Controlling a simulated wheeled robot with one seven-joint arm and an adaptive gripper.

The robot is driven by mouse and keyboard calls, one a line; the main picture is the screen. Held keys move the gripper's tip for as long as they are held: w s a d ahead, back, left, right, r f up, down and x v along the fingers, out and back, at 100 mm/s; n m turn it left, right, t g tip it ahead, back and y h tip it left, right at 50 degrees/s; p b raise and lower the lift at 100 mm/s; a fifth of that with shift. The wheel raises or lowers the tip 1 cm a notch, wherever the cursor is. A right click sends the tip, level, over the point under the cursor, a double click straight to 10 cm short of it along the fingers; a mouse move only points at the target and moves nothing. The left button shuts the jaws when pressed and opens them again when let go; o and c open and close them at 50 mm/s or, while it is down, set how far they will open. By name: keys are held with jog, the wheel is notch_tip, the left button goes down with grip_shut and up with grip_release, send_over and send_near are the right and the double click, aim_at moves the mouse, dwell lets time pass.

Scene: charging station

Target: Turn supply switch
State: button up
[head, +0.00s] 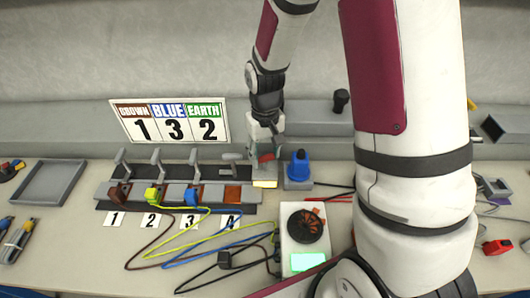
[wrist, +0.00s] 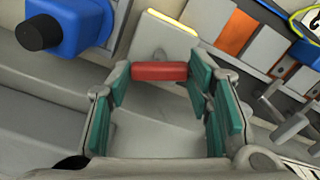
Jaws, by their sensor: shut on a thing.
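The supply switch is a grey box (head: 264,174) with a red handle (head: 267,157) and a lit yellow strip (head: 265,184) at its front. It stands at the right end of the row of sockets. In the wrist view the red handle (wrist: 160,71) lies crosswise between the teal finger pads, and the yellow strip (wrist: 172,22) glows beyond it. My gripper (wrist: 158,78) is shut on the red handle. In the head view my gripper (head: 265,146) comes down from above and partly hides the handle and box.
A blue plug-like device (head: 298,167) stands close right of the switch. Grey levers (head: 157,160) line the numbered socket strip (head: 173,192) to the left, with plugs and cables. A sign (head: 171,122) stands behind. A white box with a green screen (head: 308,261) is in front.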

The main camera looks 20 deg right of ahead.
aim_at(265, 157)
jog(key=m, duration=0.4)
jog(key=shift+m, duration=0.4)
dwell(0.4)
jog(key=o, duration=1.1)
jog(key=shift+o, duration=0.2)
notch_tip(265, 157, up, 12)
jog(key=shift+r, duration=0.1)
